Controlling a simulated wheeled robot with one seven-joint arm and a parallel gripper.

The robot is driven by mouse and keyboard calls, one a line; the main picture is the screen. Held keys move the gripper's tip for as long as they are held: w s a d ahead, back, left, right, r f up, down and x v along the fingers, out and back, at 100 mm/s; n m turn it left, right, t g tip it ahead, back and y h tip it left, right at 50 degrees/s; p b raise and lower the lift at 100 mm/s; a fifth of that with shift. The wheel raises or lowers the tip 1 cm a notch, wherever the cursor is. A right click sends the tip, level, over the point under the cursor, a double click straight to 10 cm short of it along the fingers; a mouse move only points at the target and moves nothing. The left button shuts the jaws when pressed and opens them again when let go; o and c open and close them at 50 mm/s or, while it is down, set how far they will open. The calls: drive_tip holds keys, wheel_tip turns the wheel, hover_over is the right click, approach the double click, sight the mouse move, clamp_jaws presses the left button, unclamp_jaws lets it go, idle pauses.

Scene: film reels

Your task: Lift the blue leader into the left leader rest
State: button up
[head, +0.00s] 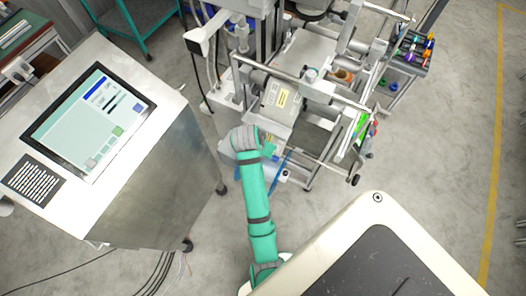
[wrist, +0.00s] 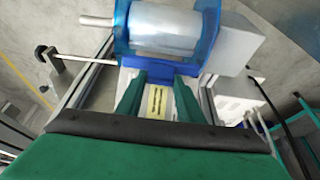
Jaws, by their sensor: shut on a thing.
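The blue leader (wrist: 160,67) shows in the wrist view as a blue bar across the tips of my gripper (wrist: 160,78), joined to blue side plates around a silvery roll. My gripper's two green fingers are shut on it. In the head view my gripper (head: 268,150) is at the front of the machine, partly hidden by my arm. Some blue of the leader (head: 285,164) shows beside it there. I cannot make out the left leader rest for certain in either view.
The metal film machine (head: 283,97) with rollers and bars stands just beyond my gripper. A control console (head: 165,185) with a screen stands to the left. A rack with coloured items (head: 410,52) is at the back right. Grey floor (head: 440,150) is clear on the right.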

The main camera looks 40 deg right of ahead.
drive_tip(key=shift+r, duration=0.4)
